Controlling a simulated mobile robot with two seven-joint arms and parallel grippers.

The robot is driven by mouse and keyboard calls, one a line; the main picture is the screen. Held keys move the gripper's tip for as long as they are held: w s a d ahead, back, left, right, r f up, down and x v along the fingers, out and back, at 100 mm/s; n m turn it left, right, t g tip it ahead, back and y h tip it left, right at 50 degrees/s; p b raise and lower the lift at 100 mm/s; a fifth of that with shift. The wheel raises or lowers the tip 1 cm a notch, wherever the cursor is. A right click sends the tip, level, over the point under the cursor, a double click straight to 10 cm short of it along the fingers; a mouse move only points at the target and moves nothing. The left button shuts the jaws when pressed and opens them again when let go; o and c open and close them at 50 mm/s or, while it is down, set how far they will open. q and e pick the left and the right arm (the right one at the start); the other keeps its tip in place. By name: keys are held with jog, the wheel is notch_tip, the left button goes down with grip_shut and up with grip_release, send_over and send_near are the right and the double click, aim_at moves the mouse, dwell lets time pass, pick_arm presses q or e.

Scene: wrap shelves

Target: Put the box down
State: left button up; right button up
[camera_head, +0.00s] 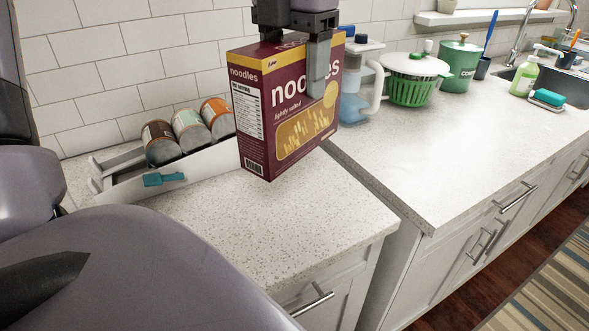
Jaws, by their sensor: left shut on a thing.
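A maroon and yellow noodles box (289,110) hangs upright, slightly tilted, in front of the tiled wall at the upper middle. My left gripper (296,65) comes down from the top edge and is shut on the box near its top, with one dark finger across the front face. The box is over the speckled counter (290,218); I cannot tell for sure whether its lower edge touches the surface. My right gripper is not in view.
A white rack (205,163) with three cans (191,130) stands left of the box. The front counter is clear.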

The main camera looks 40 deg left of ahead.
aim_at(294, 101)
pick_arm(q)
notch_tip(294, 101, down, 16)
jog(key=shift+f, duration=0.15)
dwell(0.3)
jog(key=shift+f, duration=0.1)
jog(key=o, duration=1.3)
notch_tip(294, 101, up, 12)
jog(key=shift+r, duration=0.1)
